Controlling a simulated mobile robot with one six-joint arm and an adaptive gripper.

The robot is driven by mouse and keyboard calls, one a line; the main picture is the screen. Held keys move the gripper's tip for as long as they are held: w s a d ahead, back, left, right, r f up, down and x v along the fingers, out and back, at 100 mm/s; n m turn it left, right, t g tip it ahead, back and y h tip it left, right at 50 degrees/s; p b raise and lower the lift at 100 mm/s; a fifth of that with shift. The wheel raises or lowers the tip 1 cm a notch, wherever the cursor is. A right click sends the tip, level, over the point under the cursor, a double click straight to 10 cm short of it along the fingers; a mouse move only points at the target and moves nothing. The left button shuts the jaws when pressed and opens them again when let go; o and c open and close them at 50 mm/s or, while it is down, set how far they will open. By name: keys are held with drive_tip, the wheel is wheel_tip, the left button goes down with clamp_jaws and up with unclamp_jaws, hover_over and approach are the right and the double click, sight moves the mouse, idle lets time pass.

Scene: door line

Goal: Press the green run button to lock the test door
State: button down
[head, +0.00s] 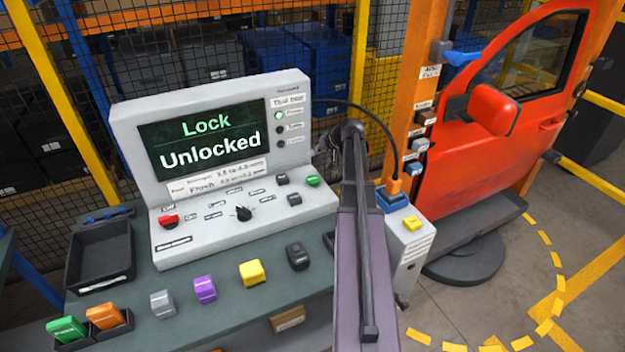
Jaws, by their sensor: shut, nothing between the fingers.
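The green button (312,181) sits at the right end of the grey console's sloped panel (225,232). The console screen (204,143) reads "Lock" and "Unlocked". The red test door (475,160) with its mirror and window stands upright on a dark round base at the right. My gripper (328,147) is shut and empty. It shows just above and right of the green button, apart from it in the picture; its height over the panel is hard to tell. My arm covers part of the bench right of the console.
A red button (169,221), a black knob (243,213) and dark switches share the panel. Grey, purple and yellow blocks (252,273) stand along the bench front. An empty black tray (100,254) is at left. A cabinet (408,245) stands beside the bench. Mesh fence runs behind.

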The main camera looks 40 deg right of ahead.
sight(309, 177)
drive_tip(key=shift+f, duration=0.1)
wheel_tip(309, 177, down, 9)
drive_tip(key=b, duration=0.8)
drive_tip(key=shift+r+b, duration=0.2)
drive_tip(key=shift+b, duration=0.15)
drive_tip(key=shift+f+b, duration=0.9)
idle(2.3)
drive_tip(key=shift+r, duration=0.1)
drive_tip(key=shift+r+p, duration=0.85)
drive_tip(key=shift+p, duration=0.05)
idle(0.3)
drive_tip(key=shift+r+p, duration=2.5)
drive_tip(key=shift+p, duration=0.05)
